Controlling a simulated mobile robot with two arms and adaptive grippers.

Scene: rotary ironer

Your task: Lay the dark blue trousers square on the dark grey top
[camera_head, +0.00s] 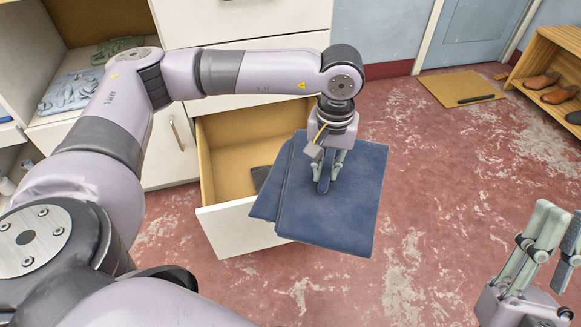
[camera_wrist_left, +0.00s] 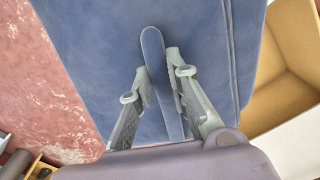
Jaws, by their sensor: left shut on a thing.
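The dark blue trousers (camera_head: 335,215) are folded into a flat, roughly square bundle, held over the front right of an open drawer (camera_head: 240,228). My left gripper (camera_head: 323,188) is above them, shut on a raised fold of the cloth. In the left wrist view the fold stands up between the fingertips (camera_wrist_left: 160,85), with the trousers (camera_wrist_left: 90,50) spread behind. My right gripper (camera_head: 555,240) is at the lower right, empty, its fingers apart and partly cut off by the picture edge. No dark grey top is clearly in view; a small dark grey piece (camera_head: 261,177) shows in the drawer, mostly hidden.
The drawer's tan interior (camera_head: 225,150) is mostly bare. Grey-blue gloves (camera_head: 70,92) and green cloth (camera_head: 117,48) lie on shelves at left. A mat (camera_head: 460,88) and a shoe rack (camera_head: 555,70) stand at the back right. The red floor at right is clear.

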